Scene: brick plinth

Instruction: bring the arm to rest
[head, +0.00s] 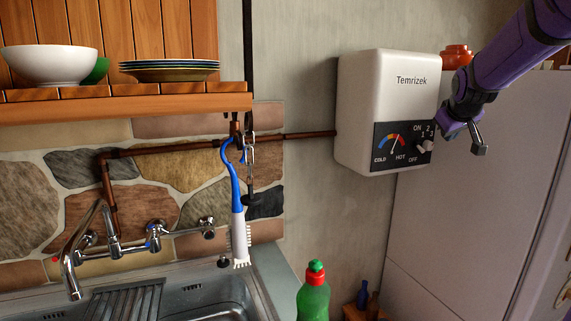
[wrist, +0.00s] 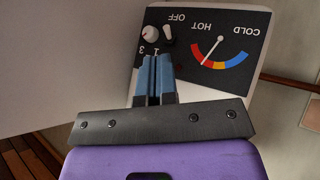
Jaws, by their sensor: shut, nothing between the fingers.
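My purple arm (head: 515,50) reaches in from the upper right in the head view. My gripper (head: 443,131) is at the right edge of the white Temrizek water heater (head: 385,95), close to its dial panel (head: 395,150). In the wrist view, my gripper (wrist: 157,65) has its blue fingers together with nothing between them, in front of the panel (wrist: 215,45). The panel appears upside down there, with its knob (wrist: 150,33) just past the fingertips. I cannot tell whether the fingers touch the panel.
A tall pale cabinet or fridge (head: 470,210) stands at the right, with an orange pot (head: 457,56) behind the heater. A shelf (head: 120,105) with dishes, a hanging blue-white brush (head: 238,205), a sink (head: 190,300) and a green bottle (head: 313,297) are at left and below.

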